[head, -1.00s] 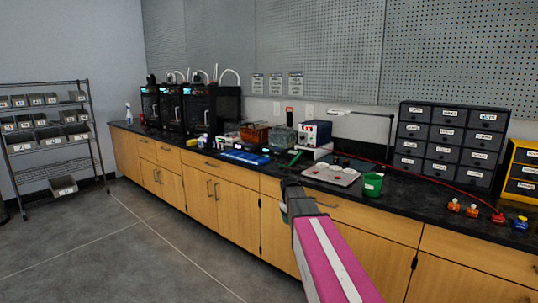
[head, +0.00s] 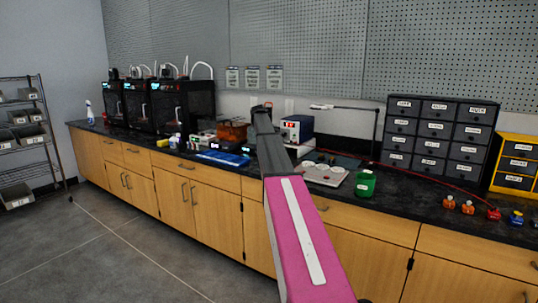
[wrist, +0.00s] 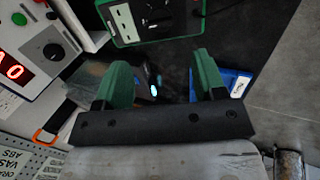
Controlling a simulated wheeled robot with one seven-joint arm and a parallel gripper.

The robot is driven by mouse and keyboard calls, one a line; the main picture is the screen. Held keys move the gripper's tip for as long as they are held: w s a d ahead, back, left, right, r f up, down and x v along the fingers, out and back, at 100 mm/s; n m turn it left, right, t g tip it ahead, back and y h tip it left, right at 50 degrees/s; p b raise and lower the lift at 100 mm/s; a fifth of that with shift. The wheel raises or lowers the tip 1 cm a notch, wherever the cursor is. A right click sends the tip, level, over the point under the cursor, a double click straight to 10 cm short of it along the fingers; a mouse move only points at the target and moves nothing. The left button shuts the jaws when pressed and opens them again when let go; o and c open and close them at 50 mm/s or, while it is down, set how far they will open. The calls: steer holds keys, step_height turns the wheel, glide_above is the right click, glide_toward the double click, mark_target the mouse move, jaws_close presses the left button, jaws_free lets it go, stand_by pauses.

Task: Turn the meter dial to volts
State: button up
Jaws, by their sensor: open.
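My gripper (wrist: 163,76) shows in the wrist view with two green fingers spread apart and nothing between them. In the head view my arm reaches over the counter and its dark end hides the fingers.
A blue tray (wrist: 238,82) lies right of the fingers. A green cup (head: 365,184) and a light board (head: 325,175) stand right of my arm. Black printers (head: 183,106) stand left, dark drawers (head: 433,133) right. Open floor lies at left.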

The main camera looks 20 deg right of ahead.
steer(key=x, duration=0.9)
steer(key=shift+d+f, duration=0.1)
steer(key=shift+f, duration=0.3)
steer(key=c, duration=0.9)
